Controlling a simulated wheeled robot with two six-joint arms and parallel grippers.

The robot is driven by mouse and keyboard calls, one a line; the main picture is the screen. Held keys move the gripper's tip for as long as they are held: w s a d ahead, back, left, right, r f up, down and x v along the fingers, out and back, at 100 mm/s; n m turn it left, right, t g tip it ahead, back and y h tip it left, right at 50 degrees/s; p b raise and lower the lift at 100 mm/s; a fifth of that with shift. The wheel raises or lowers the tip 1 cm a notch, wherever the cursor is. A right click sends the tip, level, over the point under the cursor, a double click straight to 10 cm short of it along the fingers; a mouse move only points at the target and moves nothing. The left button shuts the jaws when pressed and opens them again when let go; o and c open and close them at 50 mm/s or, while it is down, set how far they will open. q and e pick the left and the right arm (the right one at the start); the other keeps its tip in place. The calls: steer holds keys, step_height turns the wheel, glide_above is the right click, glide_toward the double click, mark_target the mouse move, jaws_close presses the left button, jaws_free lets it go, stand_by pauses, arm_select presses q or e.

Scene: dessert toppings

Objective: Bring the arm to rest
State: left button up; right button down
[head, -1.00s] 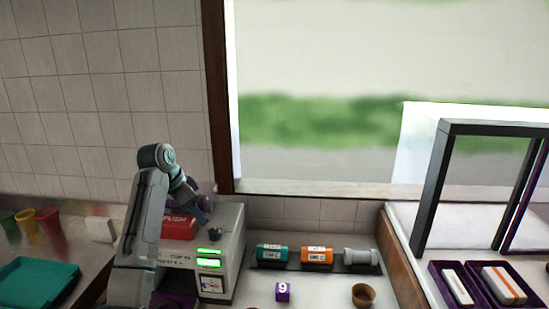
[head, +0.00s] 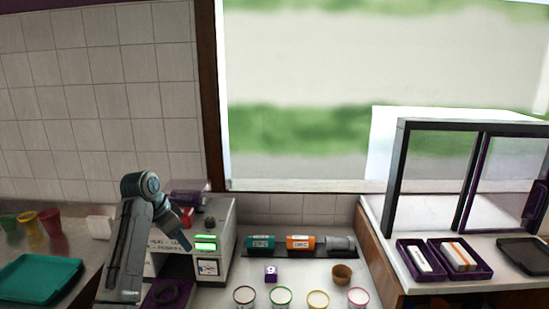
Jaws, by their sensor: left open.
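My left arm rises in front of the white machine (head: 219,238) with green lit displays. It bends at its top joint and points down to the right. My left gripper (head: 184,240) is dark, open and seen small against the machine's front. I see nothing between its fingers. My right arm and gripper are not in view.
Several cups with coloured rims, one a green-rimmed cup (head: 281,297), stand at the bottom. A teal tray (head: 40,279) lies left. Purple trays (head: 463,272) are right.

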arm_select(q)
steer(key=s+f+n+y, duration=0.2)
steer(key=s+f+n, duration=0.2)
steer(key=s+f, duration=1.55)
steer(key=s+a+f+n+y, duration=0.1)
steer(key=s+f+n, duration=0.1)
steer(key=s, duration=1.1)
steer(key=s+f+n+y, duration=0.1)
steer(key=s+f+n, duration=0.1)
steer(key=s, duration=1.2)
step_height(320, 180, down, 36)
steer(key=a+b, duration=0.3)
steer(key=b, duration=0.3)
steer(key=s+f+g+b, duration=0.1)
steer(key=s+f+b, duration=0.1)
steer(key=s+f, duration=0.7)
steer(key=s+a+f+g+b, duration=0.1)
steer(key=s+f+b, duration=0.1)
steer(key=s+f, duration=0.7)
step_height(320, 180, down, 6)
steer(key=shift+s+r, duration=0.15)
steer(key=shift+s, duration=0.15)
